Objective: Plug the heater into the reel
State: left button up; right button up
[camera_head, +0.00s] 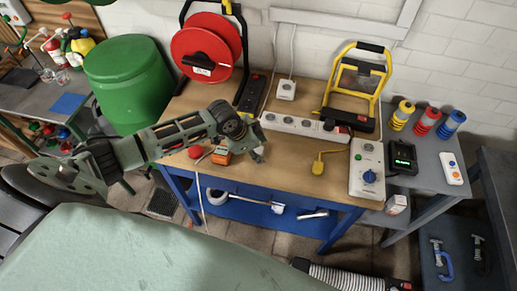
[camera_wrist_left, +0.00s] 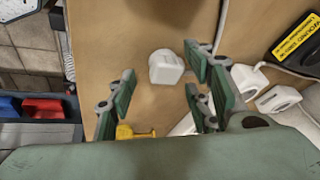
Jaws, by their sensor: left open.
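A red cable reel (camera_head: 205,50) on a black frame stands at the back left of the wooden bench. A yellow-framed unit (camera_head: 360,80), possibly the heater or a lamp, stands at the back right. My left gripper (camera_head: 258,152) is over the bench's front left part, its fingers apart. In the left wrist view, a white plug-like block (camera_wrist_left: 165,67) lies on the wood, in line with the gap between the open fingers (camera_wrist_left: 160,98) and apart from them. I cannot tell whose plug it is. My right gripper is out of view.
A white socket strip (camera_head: 300,125) crosses the bench behind my gripper. Bare wood (camera_head: 290,180) shows at the front middle. A green drum (camera_head: 128,85) stands left.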

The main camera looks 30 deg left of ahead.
pick_arm(q)
jog(key=shift+w+f, duration=0.15)
jog(key=shift+f, duration=0.2)
jog(key=shift+c, duration=0.6)
jog(key=c, duration=0.9)
